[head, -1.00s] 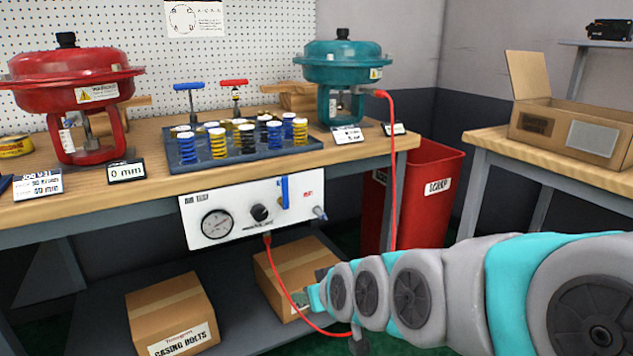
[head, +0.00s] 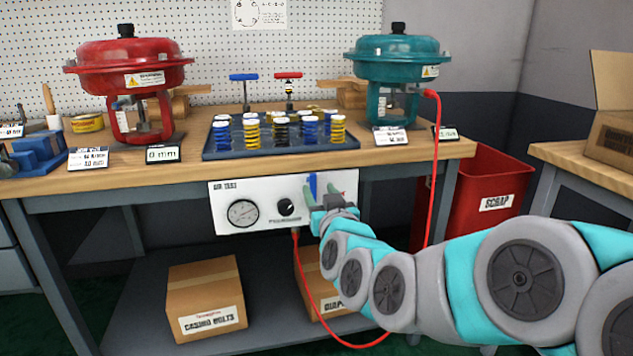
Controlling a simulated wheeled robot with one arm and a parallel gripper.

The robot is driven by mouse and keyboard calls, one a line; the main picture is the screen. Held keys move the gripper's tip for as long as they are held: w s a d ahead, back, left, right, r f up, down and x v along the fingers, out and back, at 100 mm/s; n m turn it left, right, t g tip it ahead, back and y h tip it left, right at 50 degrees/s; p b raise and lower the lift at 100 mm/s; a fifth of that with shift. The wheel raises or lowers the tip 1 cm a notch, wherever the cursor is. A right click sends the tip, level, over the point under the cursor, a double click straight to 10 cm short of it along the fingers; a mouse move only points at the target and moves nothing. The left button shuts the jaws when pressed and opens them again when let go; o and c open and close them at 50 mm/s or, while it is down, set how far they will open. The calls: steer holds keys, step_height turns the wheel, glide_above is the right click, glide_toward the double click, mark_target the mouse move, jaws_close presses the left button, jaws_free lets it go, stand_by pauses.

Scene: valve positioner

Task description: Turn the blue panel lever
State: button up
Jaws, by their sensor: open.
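The blue panel lever (head: 312,186) stands upright on the right half of the white air test panel (head: 222,203) under the bench's front edge. My gripper (head: 322,192) is in front of the panel at the lever. Its two fingers are spread, one on each side of the lever in the picture. I cannot tell whether they touch it. My gripper and wrist hide the lever's lower part and the panel's lower right.
A round gauge (head: 242,213) and a black knob (head: 286,207) sit left of the lever. A red hose (head: 299,262) hangs from the panel and loops below my arm. The wooden bench top (head: 60,186) overhangs above. Cardboard boxes (head: 205,290) stand on the shelf below.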

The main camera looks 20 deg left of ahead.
mark_target(313, 179)
steer(key=x, duration=0.5)
steer(key=shift+w+a, duration=0.15)
steer(key=shift+w, duration=0.25)
jaws_close()
stand_by(1.1)
